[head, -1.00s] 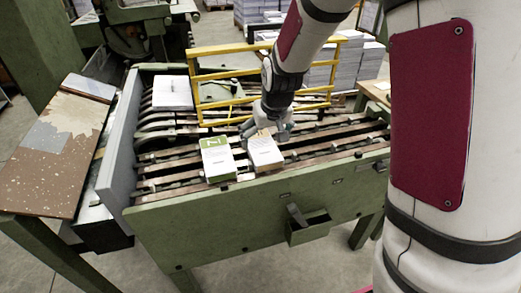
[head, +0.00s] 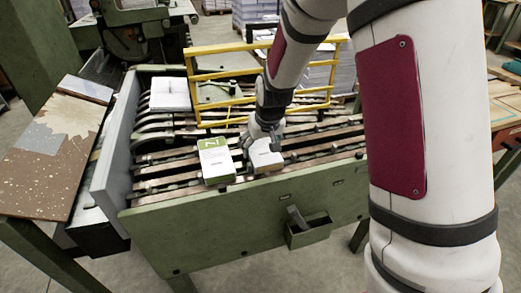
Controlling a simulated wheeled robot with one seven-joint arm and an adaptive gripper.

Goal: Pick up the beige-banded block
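The beige-banded block (head: 264,161) is a pale book-like stack lying on the slatted bed of the green machine, right of a green-banded block (head: 215,160). My gripper (head: 262,146) points down at the far end of the beige-banded block. Its fingers appear on either side of that end and cover the band. Whether they press on the block is too small to tell. The block still appears to rest on the slats.
The green-banded block is close on the left of my gripper. A yellow guard frame (head: 193,92) stands behind. A white stack (head: 170,95) lies at the back left. A grey side plate (head: 117,150) bounds the bed on the left.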

